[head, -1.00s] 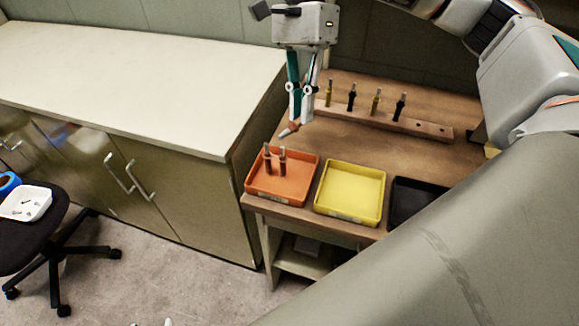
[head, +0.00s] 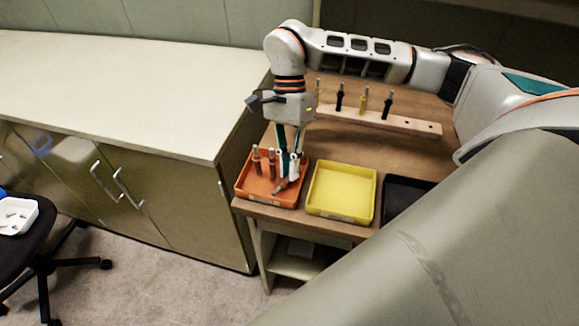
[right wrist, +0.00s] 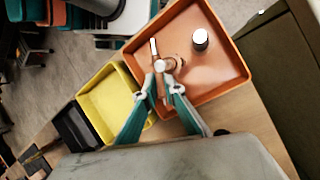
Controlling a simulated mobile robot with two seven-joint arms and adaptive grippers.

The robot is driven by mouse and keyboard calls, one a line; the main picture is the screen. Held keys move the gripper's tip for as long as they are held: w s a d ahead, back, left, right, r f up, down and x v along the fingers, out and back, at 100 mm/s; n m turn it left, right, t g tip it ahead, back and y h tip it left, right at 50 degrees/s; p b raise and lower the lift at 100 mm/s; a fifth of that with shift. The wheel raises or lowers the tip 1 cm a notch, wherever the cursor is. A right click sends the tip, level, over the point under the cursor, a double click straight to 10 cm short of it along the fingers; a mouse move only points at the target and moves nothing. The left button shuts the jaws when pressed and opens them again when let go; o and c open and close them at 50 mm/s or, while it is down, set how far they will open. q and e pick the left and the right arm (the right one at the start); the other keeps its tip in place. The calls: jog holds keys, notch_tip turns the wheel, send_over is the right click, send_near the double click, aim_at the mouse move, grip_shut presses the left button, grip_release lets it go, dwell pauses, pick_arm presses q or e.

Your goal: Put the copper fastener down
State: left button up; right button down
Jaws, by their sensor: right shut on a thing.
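My right gripper (head: 288,178) points down into the orange tray (head: 241,189), shut on a tilted copper fastener (head: 280,188) low over or touching the tray floor; I cannot tell which. In the right wrist view, the fingertips (right wrist: 165,84) close near a round copper-and-silver piece inside the orange tray (right wrist: 228,78). Two other copper fasteners with silver tips stand upright in the tray, one at the left (head: 256,158) and one nearer the gripper (head: 271,164). My left gripper is out of view.
A yellow tray (head: 341,192) and a black tray (head: 403,192) stand to the right on the wooden bench, both apparently empty. Behind them a wooden rack (head: 410,123) holds several yellow and black fasteners. A pale counter (head: 120,85) stands left; a chair bears a white tray (head: 17,215).

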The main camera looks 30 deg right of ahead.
jog(key=shift+f, duration=0.25)
jog(key=shift+f, duration=0.2)
jog(key=c, duration=2.4)
grip_release()
jog(key=shift+r, duration=0.15)
jog(key=v, duration=1.2)
jog(key=shift+d, duration=0.1)
